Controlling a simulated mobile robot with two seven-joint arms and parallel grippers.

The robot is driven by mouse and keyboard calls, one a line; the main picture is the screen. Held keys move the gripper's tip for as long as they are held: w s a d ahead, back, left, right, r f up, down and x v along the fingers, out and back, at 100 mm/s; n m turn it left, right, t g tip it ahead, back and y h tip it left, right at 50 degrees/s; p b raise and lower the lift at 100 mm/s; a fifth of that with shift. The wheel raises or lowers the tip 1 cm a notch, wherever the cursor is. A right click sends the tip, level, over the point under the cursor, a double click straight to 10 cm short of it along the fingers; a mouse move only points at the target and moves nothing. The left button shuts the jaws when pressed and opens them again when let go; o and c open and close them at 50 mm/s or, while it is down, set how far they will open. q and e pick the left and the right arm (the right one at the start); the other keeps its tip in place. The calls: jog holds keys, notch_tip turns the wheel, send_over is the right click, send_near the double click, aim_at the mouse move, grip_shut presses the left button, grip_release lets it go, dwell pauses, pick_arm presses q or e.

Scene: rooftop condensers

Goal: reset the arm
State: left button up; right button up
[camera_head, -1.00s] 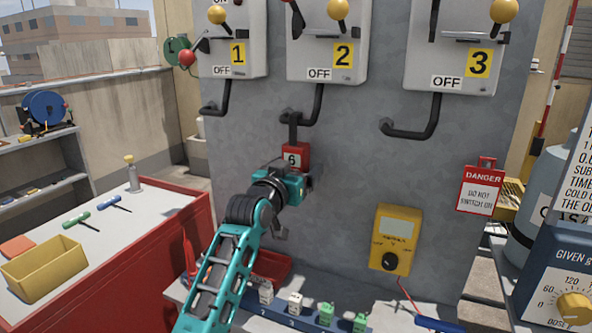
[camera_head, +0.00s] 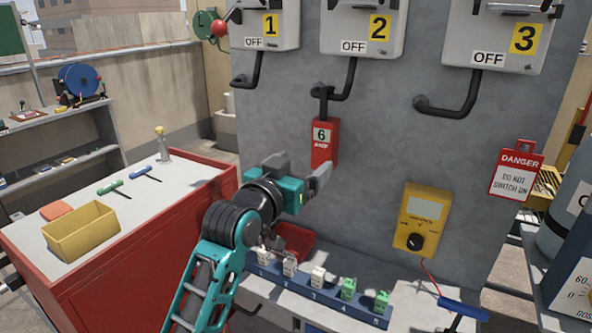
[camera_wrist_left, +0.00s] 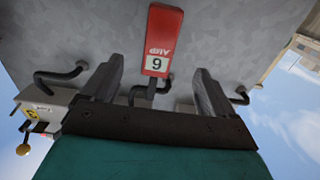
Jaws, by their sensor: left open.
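My left gripper (camera_head: 308,175) is open and empty in front of the grey panel, just below the red lock marked 6. The red lock (camera_head: 324,145) hangs from a dark fitting under the switch box 2 handle. In the left wrist view, which is upside down, the lock (camera_wrist_left: 160,28) shows beyond the two spread fingers, with nothing between them. The teal left arm (camera_head: 207,283) reaches up from the bottom of the head view. My right gripper is not in view.
A blue rack (camera_head: 330,300) with white and green pieces and a red tray (camera_head: 296,240) sit below the gripper. A yellow meter (camera_head: 421,222) and a danger sign (camera_head: 517,172) are on the panel to the right. A red cabinet (camera_head: 150,255) stands left.

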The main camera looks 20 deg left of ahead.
pick_arm(q)
jog(key=s+f+g, duration=0.1)
jog(key=s+f, duration=0.2)
jog(key=f, duration=0.3)
jog(key=s+a+f+g, duration=0.1)
jog(key=s+f, duration=0.1)
jog(key=f, duration=0.4)
jog(key=s+f+g, duration=0.1)
jog(key=s+f, duration=0.2)
jog(key=f, duration=0.3)
jog(key=s+f+g+y, duration=0.1)
jog(key=s+f+g, duration=0.2)
jog(key=s+f, duration=1.4)
jog(key=shift+s+a+g, duration=0.3)
jog(key=shift+s+g, duration=0.1)
jog(key=shift+s, duration=0.15)
